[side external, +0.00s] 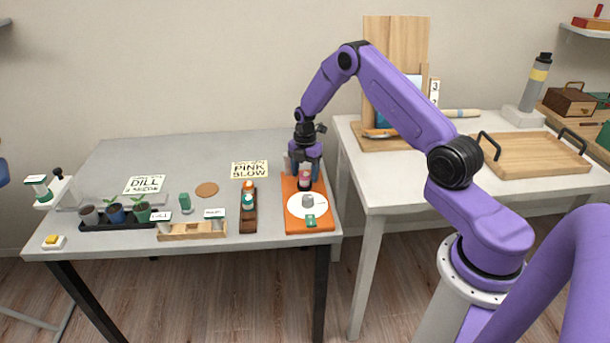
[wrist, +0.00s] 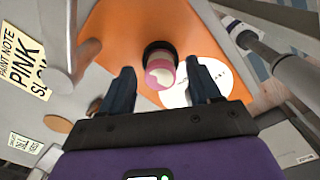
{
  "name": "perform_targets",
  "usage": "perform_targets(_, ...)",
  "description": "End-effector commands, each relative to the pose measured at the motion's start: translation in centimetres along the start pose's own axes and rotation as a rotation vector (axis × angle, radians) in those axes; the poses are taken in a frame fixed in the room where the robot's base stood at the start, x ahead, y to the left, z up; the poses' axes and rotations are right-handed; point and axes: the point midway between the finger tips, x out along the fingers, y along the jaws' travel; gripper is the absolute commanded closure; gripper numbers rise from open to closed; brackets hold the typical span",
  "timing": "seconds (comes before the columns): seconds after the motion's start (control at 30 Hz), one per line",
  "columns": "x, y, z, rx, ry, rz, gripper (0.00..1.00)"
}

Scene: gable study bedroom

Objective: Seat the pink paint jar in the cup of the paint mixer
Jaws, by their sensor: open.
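The paint mixer (side external: 291,221) is an orange base with a white disc and a grey knob near its front. Its dark cup (wrist: 157,49) is toward the back of the base. The pink paint jar (wrist: 160,74), with a pale top, stands in the cup and looks upright; it also shows in the side view (side external: 305,171). How deep it sits is hidden. My gripper (wrist: 161,82) is open at the jar, pointing down, with one finger on each side and gaps visible between them and the jar. In the side view my gripper (side external: 304,167) partly covers the jar.
A wooden rack (side external: 248,218) with small jars stands left of the mixer. A PINK SLOW card (side external: 249,170) lies behind it. Farther left are a wooden tray (side external: 190,234), potted seedlings (side external: 115,213) and a green jar (side external: 185,203). A second table (side external: 400,190) adjoins on the right.

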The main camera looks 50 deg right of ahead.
Motion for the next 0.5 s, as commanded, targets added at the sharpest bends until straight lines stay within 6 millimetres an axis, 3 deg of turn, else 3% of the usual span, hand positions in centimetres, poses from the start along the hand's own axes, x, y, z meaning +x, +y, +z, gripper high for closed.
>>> perform_targets(0.3,-6.4,0.1,0.0,-0.001,-0.002,0.004,0.38)
perform_targets(0.5,-9.4,0.0,0.0,-0.001,-0.001,0.002,0.38)
